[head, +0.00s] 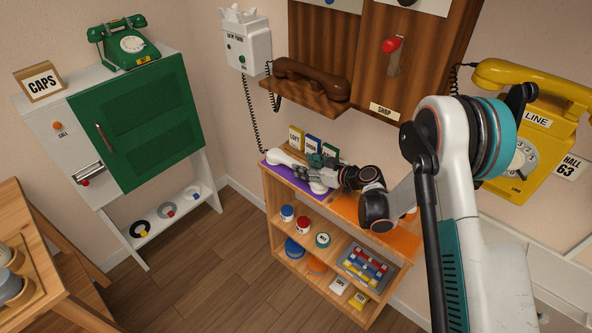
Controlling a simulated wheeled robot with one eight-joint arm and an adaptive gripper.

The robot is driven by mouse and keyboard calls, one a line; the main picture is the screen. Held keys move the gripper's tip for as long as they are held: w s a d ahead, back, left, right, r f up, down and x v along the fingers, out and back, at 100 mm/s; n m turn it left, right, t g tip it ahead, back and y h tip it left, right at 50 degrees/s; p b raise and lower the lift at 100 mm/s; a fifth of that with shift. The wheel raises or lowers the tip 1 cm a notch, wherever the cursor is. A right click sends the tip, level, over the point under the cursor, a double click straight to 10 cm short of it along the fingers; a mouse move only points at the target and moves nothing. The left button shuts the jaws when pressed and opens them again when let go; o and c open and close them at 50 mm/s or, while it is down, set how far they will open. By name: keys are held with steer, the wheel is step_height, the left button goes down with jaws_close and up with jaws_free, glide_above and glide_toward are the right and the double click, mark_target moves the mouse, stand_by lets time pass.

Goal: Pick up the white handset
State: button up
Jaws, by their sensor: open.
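The white handset (282,158) lies on the purple mat (286,175) at the left end of the wooden shelf's top. Its left end shows clear, and another white part shows under my gripper. My gripper (307,167) is open at the handset's middle, with its fingers reaching in from the right. The fingers hide part of the handset, and I cannot tell whether they touch it. A dark coiled cord (253,120) runs down from the white wall box (245,48) towards the handset's left end.
Small word cards (312,145) stand just behind my gripper. A brown handset (312,80) rests on a wooden wall ledge above. An orange mat (396,240) covers the shelf top's right. The yellow wall phone (540,105) is at right. The floor (215,270) in front is clear.

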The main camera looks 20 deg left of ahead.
steer(key=x, duration=0.1)
steer(key=b+x, duration=0.2)
steer(key=shift+s+a+f, duration=0.2)
steer(key=shift+a+f, duration=0.05)
steer(key=shift+a, duration=0.2)
steer(key=shift+w+a+f, duration=0.1)
steer(key=shift+w+a, duration=0.15)
steer(key=shift+a, duration=0.15)
steer(key=shift+c, duration=0.6)
jaws_close()
